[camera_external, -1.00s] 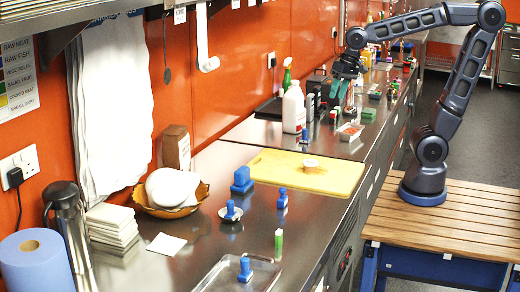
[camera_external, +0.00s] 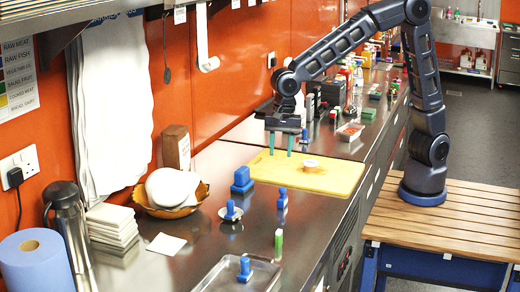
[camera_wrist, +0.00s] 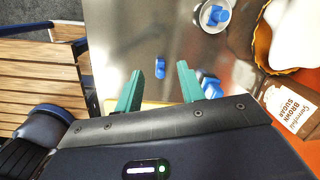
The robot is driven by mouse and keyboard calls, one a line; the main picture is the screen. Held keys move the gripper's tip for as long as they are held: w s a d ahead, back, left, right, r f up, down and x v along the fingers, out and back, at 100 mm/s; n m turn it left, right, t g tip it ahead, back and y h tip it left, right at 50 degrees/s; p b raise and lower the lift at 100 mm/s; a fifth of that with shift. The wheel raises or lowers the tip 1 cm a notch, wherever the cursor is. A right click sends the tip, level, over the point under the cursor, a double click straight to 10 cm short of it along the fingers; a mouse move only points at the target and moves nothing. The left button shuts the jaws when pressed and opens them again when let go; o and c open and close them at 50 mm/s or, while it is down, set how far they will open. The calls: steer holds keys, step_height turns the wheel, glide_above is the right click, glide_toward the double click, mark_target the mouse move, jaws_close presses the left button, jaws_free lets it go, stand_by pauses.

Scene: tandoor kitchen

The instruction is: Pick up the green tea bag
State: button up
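A small upright green-and-white item (camera_external: 278,243) stands on the steel counter near the front, right of the metal tray. It may be the green tea bag, but it is too small to tell. I cannot make it out in the wrist view. My gripper (camera_external: 281,150) points down above the far part of the yellow board, well behind that item. In the wrist view my gripper (camera_wrist: 158,87) has its two teal fingers wide apart with nothing between them.
A small blue item (camera_external: 282,198) and a blue block (camera_external: 242,180) stand on the counter (camera_external: 205,240). A white tub (camera_external: 311,166) is on the yellow board (camera_external: 340,187). A saucer (camera_external: 231,214) holds another blue item. A bowl (camera_external: 199,197) and brown sugar bag (camera_wrist: 292,110) stand by the wall.

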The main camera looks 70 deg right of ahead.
mark_target(278, 232)
steer(key=s+a+f+m, duration=0.1)
steer(key=s+a+f, duration=0.1)
steer(key=a, duration=0.3)
steer(key=s+a+f+m, duration=0.1)
steer(key=a+f, duration=0.4)
steer(key=a, duration=0.1)
steer(key=s+a+f+m+h, duration=0.1)
steer(key=s+a+f+m, duration=0.1)
steer(key=a+f, duration=0.2)
steer(key=shift+s+a+f, duration=0.1)
steer(key=shift+s+a, duration=0.05)
steer(key=shift+a, duration=0.35)
steer(key=shift+s+a+f, duration=0.1)
steer(key=shift+s+a, duration=0.05)
steer(key=shift+a, duration=0.35)
steer(key=f, duration=1)
steer(key=shift+s+f, duration=0.2)
steer(key=shift+f, duration=0.05)
jaws_close()
